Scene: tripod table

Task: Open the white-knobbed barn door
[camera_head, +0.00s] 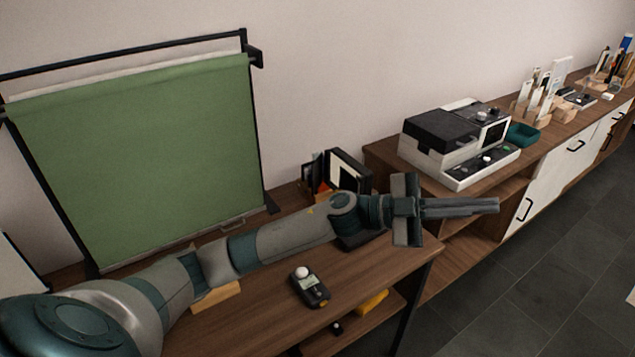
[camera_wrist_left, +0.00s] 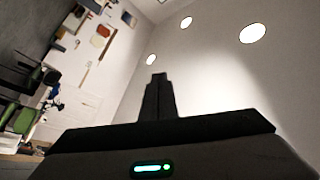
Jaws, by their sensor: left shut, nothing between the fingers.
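I do not see a barn door with a white knob in either view. My left arm comes in from the left in the head view and stretches across above the table (camera_head: 265,325). My left gripper (camera_head: 496,205) is shut and empty, pointing right in front of the wooden cabinet. The left wrist view shows its fingers (camera_wrist_left: 158,92) together, with wall and round ceiling lights beyond. My right gripper is not in view.
A green screen (camera_head: 150,150) on a black frame stands behind the table. A light meter (camera_head: 310,290) with a white dome lies on the table. A grey-white machine (camera_head: 460,145) sits on the long cabinet (camera_head: 550,185). Dark tiled floor (camera_head: 560,290) is clear at right.

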